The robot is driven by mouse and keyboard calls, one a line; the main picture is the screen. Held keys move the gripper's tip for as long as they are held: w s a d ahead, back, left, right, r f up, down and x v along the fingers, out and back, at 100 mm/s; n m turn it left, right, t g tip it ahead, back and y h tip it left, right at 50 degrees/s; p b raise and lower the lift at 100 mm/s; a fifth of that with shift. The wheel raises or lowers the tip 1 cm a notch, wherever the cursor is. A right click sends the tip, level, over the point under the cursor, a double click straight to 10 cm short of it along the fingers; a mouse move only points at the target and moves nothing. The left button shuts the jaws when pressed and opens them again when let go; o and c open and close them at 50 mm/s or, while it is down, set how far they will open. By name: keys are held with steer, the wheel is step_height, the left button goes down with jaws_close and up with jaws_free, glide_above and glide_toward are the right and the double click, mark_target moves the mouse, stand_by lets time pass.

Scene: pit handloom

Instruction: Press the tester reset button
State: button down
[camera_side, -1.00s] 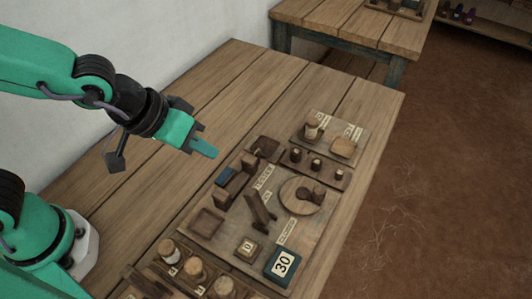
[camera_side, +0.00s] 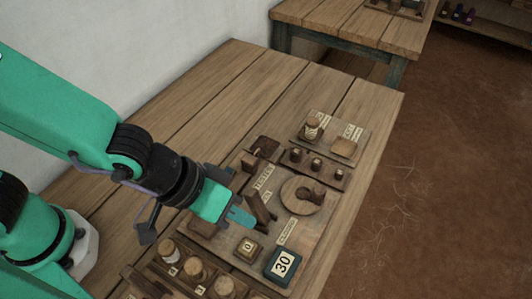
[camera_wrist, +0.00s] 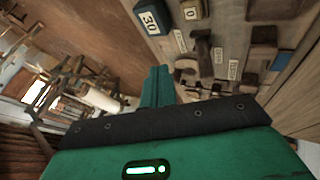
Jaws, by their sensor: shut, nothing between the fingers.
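My gripper (camera_side: 240,217) is shut and empty, over the middle of the wooden tester board (camera_side: 307,236). Its tips appear beside a dark upright wooden lever (camera_side: 260,207); I cannot tell if they touch it. A small square block marked 0 (camera_side: 248,248) sits on the board, just in front of the gripper. In the wrist view my fingertips (camera_wrist: 157,80) show below the 30 block (camera_wrist: 152,17) and the 0 block (camera_wrist: 190,10). No part is legibly labelled reset. My gripper hides part of the board's left side.
A round wooden disc (camera_side: 300,194) with a knob is right of the lever. Several corked jars (camera_side: 195,269) stand at the front. A row of small pegs (camera_side: 315,164) and another small board (camera_side: 352,131) lie behind. The table's back left is clear.

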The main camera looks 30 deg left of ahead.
glide_toward(253, 247)
steer(key=shift+d+r+x, duration=0.1)
steer(key=shift+d+x, duration=0.05)
steer(key=shift+x, duration=0.75)
steer(key=shift+d+r+x, duration=0.15)
steer(key=shift+x, duration=0.75)
steer(key=shift+d+r+x, duration=0.1)
steer(key=shift+d+x, duration=0.05)
steer(key=shift+x, duration=0.75)
steer(key=shift+w, duration=0.2)
steer(key=shift+w+f, duration=0.1)
steer(key=shift+f, duration=0.9)
stand_by(1.3)
steer(key=shift+r, duration=1)
steer(key=shift+r, duration=0.2)
steer(key=shift+r, duration=2.35)
